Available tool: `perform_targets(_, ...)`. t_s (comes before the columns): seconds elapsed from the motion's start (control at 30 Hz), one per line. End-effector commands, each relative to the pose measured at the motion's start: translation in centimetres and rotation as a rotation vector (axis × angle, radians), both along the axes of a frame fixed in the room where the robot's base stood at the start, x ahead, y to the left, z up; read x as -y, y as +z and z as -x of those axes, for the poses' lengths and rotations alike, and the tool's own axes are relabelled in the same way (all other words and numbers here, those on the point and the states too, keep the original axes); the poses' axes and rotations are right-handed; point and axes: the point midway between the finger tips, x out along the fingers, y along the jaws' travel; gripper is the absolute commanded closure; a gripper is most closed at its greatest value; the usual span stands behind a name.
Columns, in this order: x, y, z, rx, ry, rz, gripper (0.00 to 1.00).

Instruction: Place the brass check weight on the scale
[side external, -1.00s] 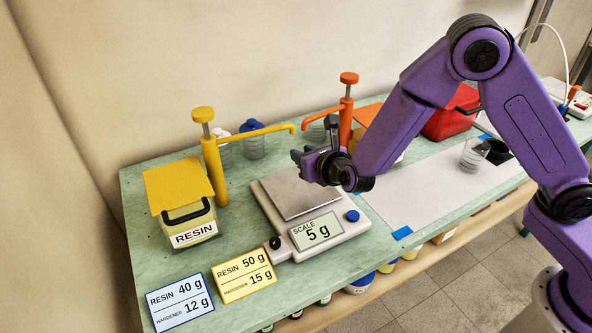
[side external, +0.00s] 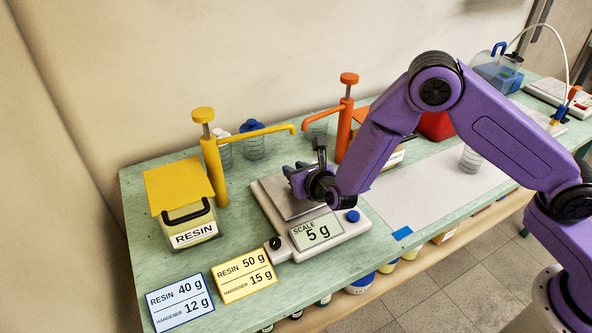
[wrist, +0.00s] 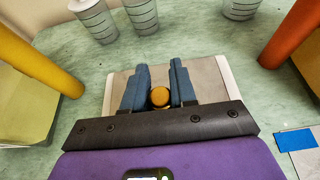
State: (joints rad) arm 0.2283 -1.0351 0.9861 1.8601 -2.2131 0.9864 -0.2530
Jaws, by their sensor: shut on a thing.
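The scale (side external: 345,231) stands mid-bench with a grey weighing plate, and its display reads 5 g. My gripper (side external: 293,172) is over the plate, low and near its back right part. In the wrist view my gripper (wrist: 160,68) has two blue-grey fingers, shut on the brass check weight (wrist: 160,97), whose round golden top shows between them. The scale's plate (wrist: 208,80) lies under the fingers in that view. The weight is hidden in the side view, and I cannot tell whether it touches the plate.
A yellow resin pump (side external: 211,165) stands left of the scale, an orange pump (side external: 345,125) behind it to the right. Clear cups (wrist: 96,20) stand behind the scale. Yellow (side external: 244,277) and blue (side external: 180,302) recipe cards are in front. A white sheet (side external: 425,190) lies to the right.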

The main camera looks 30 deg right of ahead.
Motion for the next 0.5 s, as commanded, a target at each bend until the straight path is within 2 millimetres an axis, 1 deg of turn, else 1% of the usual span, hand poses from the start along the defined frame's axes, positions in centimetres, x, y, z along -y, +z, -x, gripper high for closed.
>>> perform_targets(0.07, -0.01, -0.19, -0.01, 0.001, 0.0, 0.0, 1.0)
perform_targets(0.1, 0.0, -0.31, 0.02, -0.001, 0.0, 0.001, 0.7)
perform_targets(0.17, 0.0, -0.27, 0.01, -0.001, 0.0, 0.0, 0.51)
perform_targets(0.2, 0.0, -0.27, 0.01, -0.001, 0.0, 0.0, 0.48)
perform_targets(0.5, 0.0, -0.1, 0.01, 0.0, 0.0, 0.0, 0.48)
